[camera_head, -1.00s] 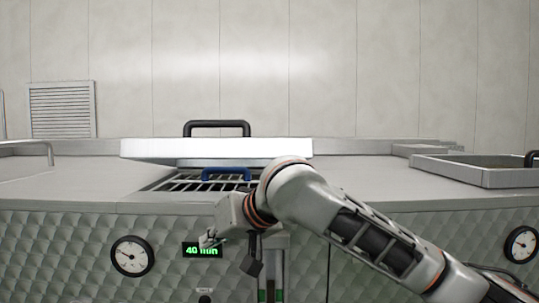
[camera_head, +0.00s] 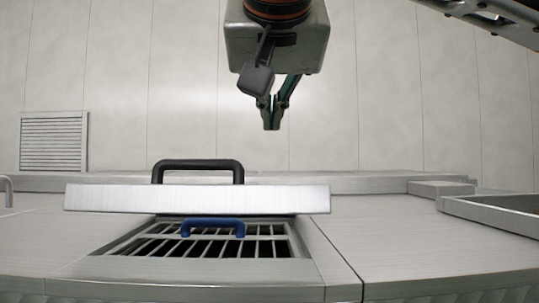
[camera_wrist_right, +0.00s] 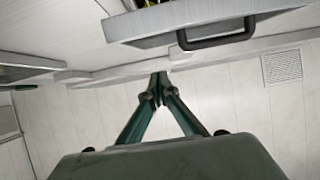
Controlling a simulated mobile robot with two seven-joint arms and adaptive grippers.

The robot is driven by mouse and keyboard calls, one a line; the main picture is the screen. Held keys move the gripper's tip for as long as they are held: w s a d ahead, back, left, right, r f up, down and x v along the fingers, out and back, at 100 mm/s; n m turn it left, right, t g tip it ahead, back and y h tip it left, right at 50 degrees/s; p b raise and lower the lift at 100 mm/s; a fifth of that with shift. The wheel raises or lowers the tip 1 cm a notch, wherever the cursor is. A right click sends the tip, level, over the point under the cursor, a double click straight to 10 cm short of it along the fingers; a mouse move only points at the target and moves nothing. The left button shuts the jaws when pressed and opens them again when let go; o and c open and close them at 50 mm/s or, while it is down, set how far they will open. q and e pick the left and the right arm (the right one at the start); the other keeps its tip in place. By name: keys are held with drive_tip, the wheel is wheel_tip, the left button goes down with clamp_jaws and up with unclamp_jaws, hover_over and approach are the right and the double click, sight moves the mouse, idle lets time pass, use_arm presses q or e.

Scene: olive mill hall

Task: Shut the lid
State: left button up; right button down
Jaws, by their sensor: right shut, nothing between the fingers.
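The lid (camera_head: 200,199) is a flat pale metal panel with a black bar handle (camera_head: 199,164). It stands raised over the back of a barred opening (camera_head: 200,247) in the metal top; the bars' front part is uncovered. My right gripper (camera_head: 271,127) hangs fingers down above and to the right of the handle in the head view, shut and empty, apart from the lid. In the right wrist view the shut fingertips (camera_wrist_right: 159,76) show below the lid (camera_wrist_right: 215,22) and its handle (camera_wrist_right: 216,36). My left gripper is not in view.
A blue handle (camera_head: 212,227) stands on the barred grate, just in front of the lid's edge. An open metal-rimmed opening (camera_head: 495,213) lies at the right. The worktop (camera_head: 400,250) between them is clear. A tiled wall with a vent (camera_head: 53,141) closes the back.

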drive_tip(key=p, duration=0.1)
hover_over(270, 189)
wheel_tip(270, 189, down, 5)
drive_tip(key=shift+r, duration=0.1)
drive_tip(key=shift+s+f, duration=0.2)
drive_tip(key=shift+f, duration=0.4)
drive_tip(key=shift+s+f, duration=0.15)
drive_tip(key=shift+f, duration=0.4)
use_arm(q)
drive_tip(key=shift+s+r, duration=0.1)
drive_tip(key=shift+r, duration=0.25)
use_arm(e)
drive_tip(key=shift+s+f, duration=0.15)
drive_tip(key=shift+f, duration=0.45)
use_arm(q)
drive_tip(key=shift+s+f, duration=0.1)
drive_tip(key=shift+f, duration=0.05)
